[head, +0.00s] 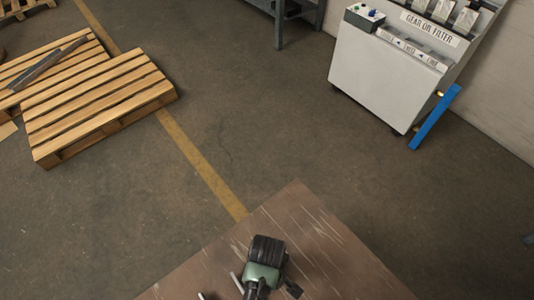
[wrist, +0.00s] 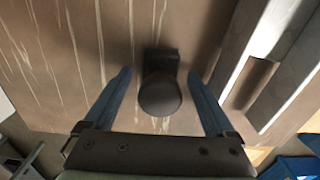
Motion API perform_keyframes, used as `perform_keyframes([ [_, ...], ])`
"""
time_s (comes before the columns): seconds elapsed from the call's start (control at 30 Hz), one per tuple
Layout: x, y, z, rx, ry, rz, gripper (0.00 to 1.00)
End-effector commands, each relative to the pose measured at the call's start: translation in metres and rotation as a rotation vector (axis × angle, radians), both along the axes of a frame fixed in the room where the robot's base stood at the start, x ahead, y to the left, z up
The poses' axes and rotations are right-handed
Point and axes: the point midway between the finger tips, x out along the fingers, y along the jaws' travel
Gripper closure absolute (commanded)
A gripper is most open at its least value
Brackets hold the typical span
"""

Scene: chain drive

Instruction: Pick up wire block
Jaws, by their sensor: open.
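In the wrist view, a dark object (wrist: 160,93) with a squared part and a rounded end stands on the brown, scratched tabletop (wrist: 75,50). It may be the wire block, but I cannot tell its details. My gripper (wrist: 159,73) is open, with one blue finger on each side of the dark object. A gap shows between the object and each finger. In the head view, a black and green device (head: 264,264) shows over the tabletop at the bottom; I cannot tell the wire block there.
Pale metal rails (wrist: 240,50) lie right of my gripper in the wrist view, with a brown piece (wrist: 254,82) between them. In the head view, wooden pallets (head: 105,100) lie at left and a white cabinet (head: 385,85) stands at upper right. The floor between is clear.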

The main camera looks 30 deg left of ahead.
Motion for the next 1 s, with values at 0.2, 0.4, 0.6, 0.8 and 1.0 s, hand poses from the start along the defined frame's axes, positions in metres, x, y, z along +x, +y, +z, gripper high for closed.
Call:
perform_keyframes([
  [0.2, 0.0001, 0.0001, -0.0024, 0.000, 0.000, -0.001, 0.10],
  [0.4, 0.0002, 0.0000, -0.0021, 0.000, 0.000, -0.001, 0.35],
  [0.6, 0.0002, 0.0000, -0.0020, 0.000, 0.000, -0.001, 0.71],
  [0.8, 0.0002, 0.0000, -0.0019, 0.000, 0.000, -0.001, 1.00],
  [1.0, 0.0007, 0.0001, -0.0015, 0.001, -0.001, -0.001, 1.00],
])
